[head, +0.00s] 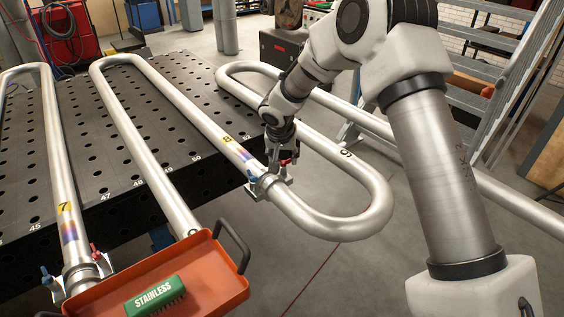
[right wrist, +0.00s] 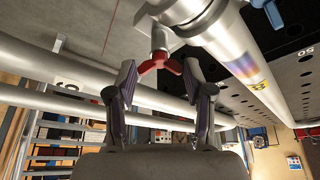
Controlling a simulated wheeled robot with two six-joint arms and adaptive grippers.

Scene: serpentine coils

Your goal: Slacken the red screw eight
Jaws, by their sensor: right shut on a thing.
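The red screw eight (head: 291,157) is a small winged screw on the clamp (head: 268,186) around the steel pipe marked 8 (head: 236,150), near the table's edge. In the right wrist view the red screw (right wrist: 160,65) has its wings between my fingers, with its pale shaft running up to the clamp. My right gripper (head: 284,152) comes down on the screw from above. In the right wrist view my right gripper (right wrist: 160,74) has a finger on each side of the red wings and is shut on them. My left gripper is not in view.
A blue screw (head: 250,174) sits on the other side of the same clamp. Pipe 7 (head: 64,205) has its own clamp with a red screw (head: 96,253) and a blue one. An orange tray (head: 215,285) holds a green brush (head: 155,296). Pipe bend 9 (head: 375,205) curves close by.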

